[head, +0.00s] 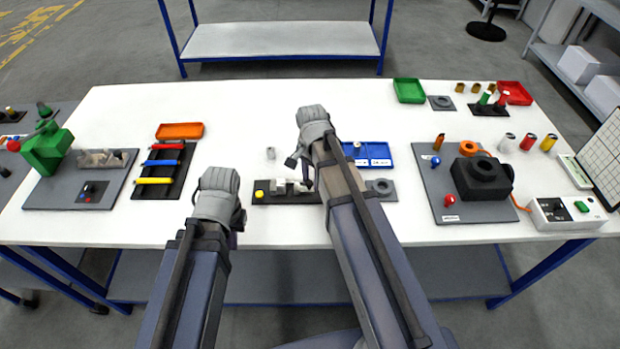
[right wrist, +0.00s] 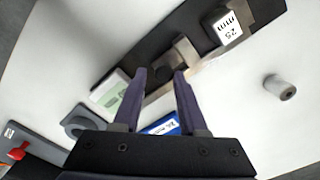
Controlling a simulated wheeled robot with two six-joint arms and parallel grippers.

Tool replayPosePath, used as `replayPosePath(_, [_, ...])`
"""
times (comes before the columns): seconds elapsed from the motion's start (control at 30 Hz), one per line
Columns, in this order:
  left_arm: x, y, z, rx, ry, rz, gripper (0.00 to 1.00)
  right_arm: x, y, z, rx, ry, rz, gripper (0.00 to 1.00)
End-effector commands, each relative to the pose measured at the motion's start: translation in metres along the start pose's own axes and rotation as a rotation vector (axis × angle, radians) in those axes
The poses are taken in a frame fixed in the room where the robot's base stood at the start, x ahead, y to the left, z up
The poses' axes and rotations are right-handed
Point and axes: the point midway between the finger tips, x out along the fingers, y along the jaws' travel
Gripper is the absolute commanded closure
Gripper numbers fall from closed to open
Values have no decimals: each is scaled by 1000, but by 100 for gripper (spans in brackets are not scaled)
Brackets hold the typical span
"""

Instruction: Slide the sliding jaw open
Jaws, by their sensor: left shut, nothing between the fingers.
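In the right wrist view a metal jaw block (right wrist: 186,53) stands on the plate, near a block marked 25 mm (right wrist: 226,27). I cannot tell for certain which part slides. My right gripper (head: 300,172) is over the fixture's right part; its fingers (right wrist: 160,76) are apart, with the jaw block just past their tips. Contact is unclear. My left gripper (head: 238,222) is shut and empty, in front and left of the fixture.
A grey cylinder (head: 270,153) stands behind the fixture. A blue tray (head: 377,151) and a grey plate with a ring (head: 381,187) lie right of it. A black rack with coloured bars (head: 160,171) is left.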

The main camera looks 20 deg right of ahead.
Motion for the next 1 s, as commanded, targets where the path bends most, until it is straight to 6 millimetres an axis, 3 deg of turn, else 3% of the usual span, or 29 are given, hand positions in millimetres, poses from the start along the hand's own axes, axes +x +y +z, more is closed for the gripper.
replayPosePath(0.37, [-12,-1,1,0,0,0,100,-12,-1,1,-1,-1,-2,58])
replayPosePath(0.8, [-66,-6,4,1,0,0,100,-67,0,0,0,-1,-1,58])
replayPosePath(1.0, [-78,-8,5,1,0,0,100,-79,0,0,0,0,0,58])
